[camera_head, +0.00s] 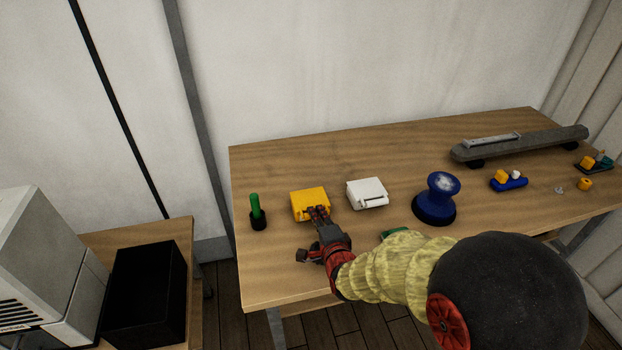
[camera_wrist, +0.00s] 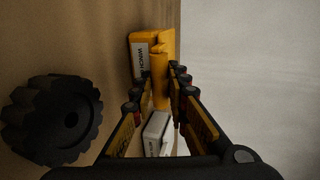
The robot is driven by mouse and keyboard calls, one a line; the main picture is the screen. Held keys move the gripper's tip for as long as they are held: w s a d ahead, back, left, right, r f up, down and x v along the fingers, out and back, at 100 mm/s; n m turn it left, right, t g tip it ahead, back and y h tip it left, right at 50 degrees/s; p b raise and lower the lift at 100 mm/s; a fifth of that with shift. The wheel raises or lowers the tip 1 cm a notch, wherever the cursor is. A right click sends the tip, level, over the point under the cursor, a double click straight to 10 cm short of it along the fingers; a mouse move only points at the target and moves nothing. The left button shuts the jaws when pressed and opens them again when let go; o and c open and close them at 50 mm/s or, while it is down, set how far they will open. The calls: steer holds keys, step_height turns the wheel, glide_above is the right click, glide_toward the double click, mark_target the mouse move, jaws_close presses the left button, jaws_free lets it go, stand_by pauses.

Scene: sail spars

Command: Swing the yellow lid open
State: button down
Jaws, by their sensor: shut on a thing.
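The yellow box (camera_head: 308,196) stands on the left half of the wooden table, and its yellow lid faces up in the head view. My gripper (camera_head: 318,213) reaches it from the front, at its front right part. In the wrist view the box (camera_wrist: 137,42) shows a white printed label. A yellow edge of the lid (camera_wrist: 158,78) lies between the fingertips of my gripper (camera_wrist: 159,86), which is shut on it. The fingers hide part of the front of the box. I cannot tell how far the lid is raised.
A white box (camera_head: 368,193) stands close to the right. A green stick in a black cup (camera_head: 257,217) is to the left. A blue spool-shaped thing (camera_head: 436,198) stands farther right. A black ridged round thing (camera_wrist: 50,120) is near my gripper in the wrist view. The table behind is clear.

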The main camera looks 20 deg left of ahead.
steer(key=shift+w+a+r+p, duration=0.15)
steer(key=shift+r+p, duration=0.15)
steer(key=shift+r, duration=0.45)
steer(key=shift+w+r+p, duration=0.1)
steer(key=shift+r+p, duration=0.2)
steer(key=shift+r, duration=0.45)
steer(key=shift+w+a+r+p, duration=0.2)
steer(key=shift+w+r+p, duration=0.1)
steer(key=shift+r, duration=0.35)
steer(key=shift+w+a+r+p, duration=0.15)
steer(key=shift+w+r+p, duration=0.1)
steer(key=shift+r, duration=0.4)
steer(key=shift+w+a+r, duration=0.3)
steer(key=shift+w+r, duration=0.15)
steer(key=shift+r, duration=0.15)
steer(key=shift+w+a+r, duration=0.25)
steer(key=shift+w+r, duration=0.15)
steer(key=shift+r, duration=0.15)
